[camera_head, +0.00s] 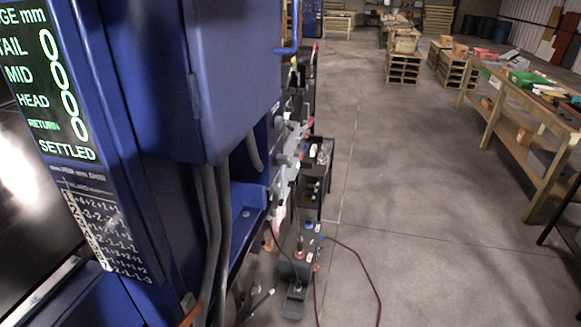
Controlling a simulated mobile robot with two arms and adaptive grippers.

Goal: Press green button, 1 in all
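I cannot make out a green button in the head view. A dark control box (297,268) with small blue and red parts stands low near the centre, beside the blue machine (215,85). Several small levers, knobs and red-tipped parts (290,150) stick out from the machine's right side, too small and crowded to tell apart. A display (45,85) on the machine at left shows green text, zeros and "SETTLED". Neither my left nor my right gripper can be made out in this view.
A red cable (375,285) curves over the floor. A dark cart (318,180) stands behind the control box. A wooden workbench (535,115) with a green tray (528,79) is at right, and pallets (403,68) stand farther back.

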